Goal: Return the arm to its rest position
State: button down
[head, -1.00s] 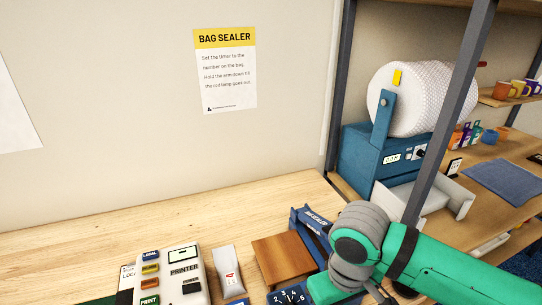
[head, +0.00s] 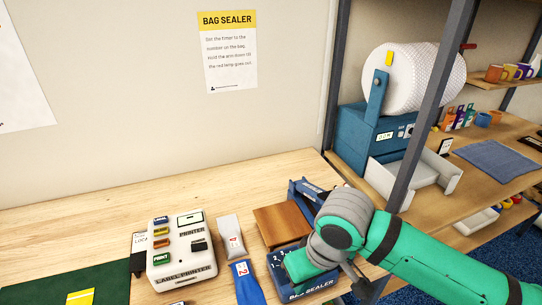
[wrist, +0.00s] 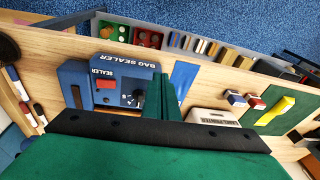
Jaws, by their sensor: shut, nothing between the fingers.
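My arm, green with grey joints, reaches in from the right in the head view and hangs over the bench by the blue bag sealer (head: 306,292). Its joints cover part of the sealer, and my fingertips cannot be made out there. In the wrist view my gripper (wrist: 163,98) is shut and empty, its green fingers in front of the sealer (wrist: 75,85). I cannot tell whether they touch it.
Left of the sealer stand a white label printer (head: 180,262), a grey bag (head: 231,236) and a blue bag (head: 247,283). A dark shelf post (head: 432,108) rises behind my arm. The back-left bench is clear.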

jog(key=w+a+r+t+y, duration=0.4)
jog(key=a+r, duration=0.1)
jog(key=a, duration=0.3)
jog(key=w+a+r+m+t+y, duration=0.1)
jog(key=w+a+r+t+y, duration=0.2)
jog(key=a+r+y, duration=0.35)
jog(key=w+a+r+t+y, duration=0.3)
jog(key=w+a+r+t, duration=0.1)
jog(key=a, duration=0.5)
jog(key=s+d+f+m+t+h, duration=0.25)
jog(key=f+m+h, duration=0.2)
jog(key=f, duration=0.25)
jog(key=s+d+f+m+t+h, duration=0.25)
jog(key=d+f+m+h, duration=0.2)
jog(key=f, duration=0.35)
jog(key=s+d+f+m+t+h, duration=0.2)
jog(key=s+f+m+h, duration=0.1)
jog(key=f+h, duration=0.3)
jog(key=s+d+f+n+g, duration=0.1)
jog(key=s+f, duration=0.3)
jog(key=s, duration=0.5)
jog(key=s+d+f+n+g, duration=0.1)
jog(key=s+d+f+n, duration=0.3)
jog(key=s, duration=0.5)
jog(key=s+d+f+n+g, duration=0.2)
jog(key=s+f+n, duration=0.1)
jog(key=s, duration=0.6)
jog(key=shift+d+f, duration=0.25)
jog(key=shift+f, duration=0.6)
